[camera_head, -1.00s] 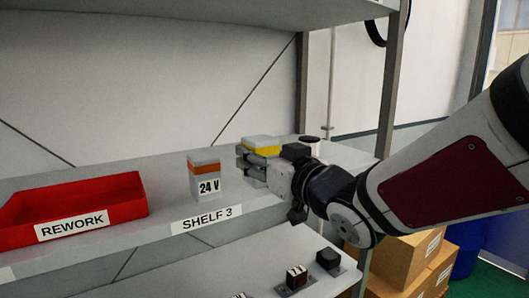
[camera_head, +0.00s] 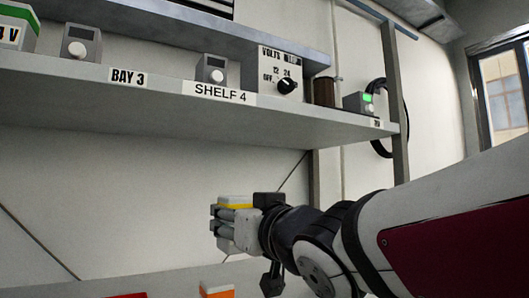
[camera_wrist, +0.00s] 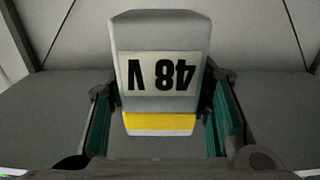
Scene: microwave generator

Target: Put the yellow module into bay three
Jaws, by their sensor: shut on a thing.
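The yellow module (camera_head: 236,203) is a pale block with a yellow band, held in my gripper (camera_head: 228,222) in the head view. In the wrist view the module (camera_wrist: 160,45) shows a "48 V" label upside down, with its yellow band near the palm, between the two fingers (camera_wrist: 162,125). My gripper is shut on it, in the air in front of the wall, below the upper shelf and above the lower one. A "BAY 3" label (camera_head: 127,77) is on the upper shelf's front edge, up and left of my gripper. The bay's inside is not clearly visible.
On the upper shelf (camera_head: 230,110) stand two grey units (camera_head: 80,45) (camera_head: 211,70), a dial box marked in volts (camera_head: 281,72), a brown cylinder (camera_head: 324,92) and a green-lit device (camera_head: 359,103). An orange-banded module (camera_head: 216,291) is below my gripper. A post (camera_head: 395,105) is at right.

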